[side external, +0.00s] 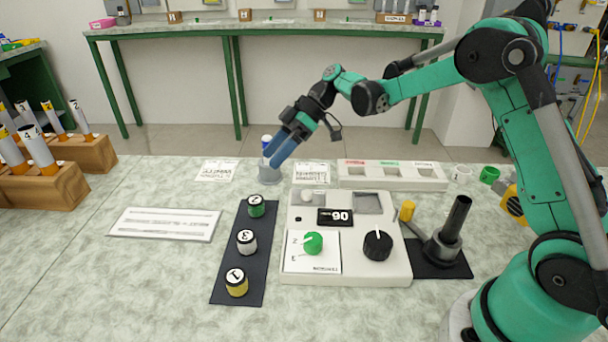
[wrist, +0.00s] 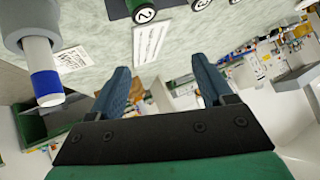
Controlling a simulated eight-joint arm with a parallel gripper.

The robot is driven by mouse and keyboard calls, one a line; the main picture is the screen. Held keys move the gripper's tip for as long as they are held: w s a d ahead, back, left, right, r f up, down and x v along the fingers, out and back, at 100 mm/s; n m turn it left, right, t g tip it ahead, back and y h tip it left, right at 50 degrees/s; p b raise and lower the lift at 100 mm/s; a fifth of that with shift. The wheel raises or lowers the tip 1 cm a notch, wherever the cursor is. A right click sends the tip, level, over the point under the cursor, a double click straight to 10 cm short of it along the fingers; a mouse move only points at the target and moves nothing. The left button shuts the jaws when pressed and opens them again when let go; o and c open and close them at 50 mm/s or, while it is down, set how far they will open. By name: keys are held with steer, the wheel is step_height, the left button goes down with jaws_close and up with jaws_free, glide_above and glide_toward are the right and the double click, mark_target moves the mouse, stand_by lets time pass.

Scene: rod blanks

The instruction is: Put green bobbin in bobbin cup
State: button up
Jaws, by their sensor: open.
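The green bobbin (side external: 256,206), with a white top marked 2, stands at the far end of a dark mat. It also shows at the top edge of the wrist view (wrist: 145,14). No vessel is plainly marked as the bobbin cup; a grey cup-like holder (side external: 270,174) with a white, blue-banded rod (side external: 266,143) in it stands at the back. The holder shows at the upper left of the wrist view (wrist: 30,22). My gripper (side external: 272,160) is above the table by this rod, apart from the green bobbin. Its blue fingers (wrist: 160,64) are spread and empty.
A white-black bobbin (side external: 246,242) and yellow bobbin (side external: 236,282) share the mat (side external: 225,262). A white device (side external: 345,275) with knobs stands right of it. A white compartment tray (side external: 393,184) is behind. Wooden racks (side external: 70,190) stand left. A white card (side external: 165,224) lies left of the mat.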

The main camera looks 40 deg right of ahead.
steer(key=s+d+r+m+t+h, duration=0.1)
steer(key=s+m+h, duration=0.3)
steer(key=s, duration=0.4)
steer(key=s+r+m+t+h, duration=0.2)
steer(key=s+m+t+h, duration=0.2)
steer(key=s+m, duration=0.3)
steer(key=shift+s+d+r+h, duration=0.35)
steer(key=shift+s+r+h, duration=0.05)
steer(key=shift+h, duration=0.2)
steer(key=shift+o, duration=0.6)
steer(key=shift+s+d+f+m, duration=0.15)
steer(key=shift+s+f+m, duration=0.05)
steer(key=shift+s+m, duration=0.1)
